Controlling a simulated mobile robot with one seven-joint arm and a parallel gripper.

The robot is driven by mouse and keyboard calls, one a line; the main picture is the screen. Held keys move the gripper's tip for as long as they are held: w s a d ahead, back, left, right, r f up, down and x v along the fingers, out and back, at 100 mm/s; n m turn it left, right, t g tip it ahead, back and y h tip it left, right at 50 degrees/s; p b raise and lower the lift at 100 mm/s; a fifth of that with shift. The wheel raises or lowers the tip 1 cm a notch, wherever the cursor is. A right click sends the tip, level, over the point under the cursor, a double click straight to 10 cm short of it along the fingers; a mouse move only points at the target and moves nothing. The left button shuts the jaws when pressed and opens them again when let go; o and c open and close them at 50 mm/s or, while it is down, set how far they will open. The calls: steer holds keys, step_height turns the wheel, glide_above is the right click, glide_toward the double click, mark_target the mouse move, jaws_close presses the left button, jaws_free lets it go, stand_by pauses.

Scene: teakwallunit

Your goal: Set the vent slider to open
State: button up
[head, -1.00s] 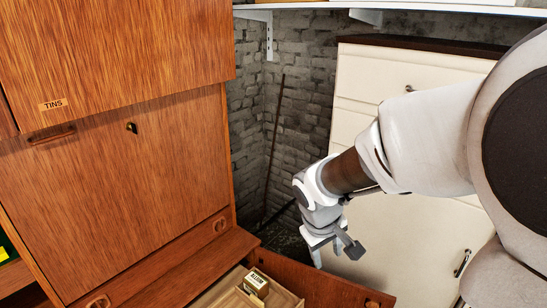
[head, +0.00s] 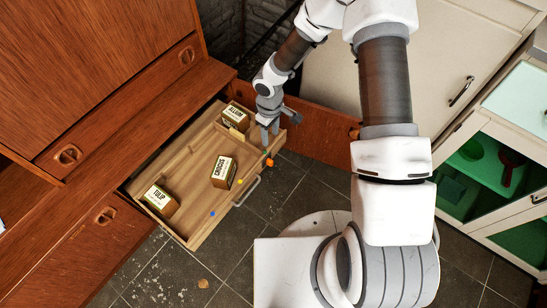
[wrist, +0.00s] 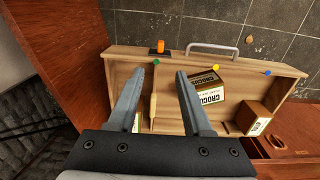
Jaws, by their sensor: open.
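A small orange piece (head: 269,162) sits at the front edge of the open wooden drawer (head: 193,240), near its right end. It may be the vent slider; I see no label on it. In the wrist view the orange piece (wrist: 160,46) stands on a dark base beside a green dot (wrist: 156,62). My gripper (head: 268,138) is above the drawer's right front corner, pointing down. In the wrist view its fingers (wrist: 160,74) are spread with nothing held, and the orange piece shows beyond the tips. I cannot tell the slider's setting.
Yellow (head: 239,182) and blue (head: 212,213) dots mark the front edge. A white cabinet (head: 505,150) is at right.

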mark_target(271, 161)
step_height(271, 161, down, 17)
steer(key=b, duration=0.5)
steer(key=shift+f+b, duration=0.2)
steer(key=shift+b, duration=0.1)
jaws_close()
stand_by(1.1)
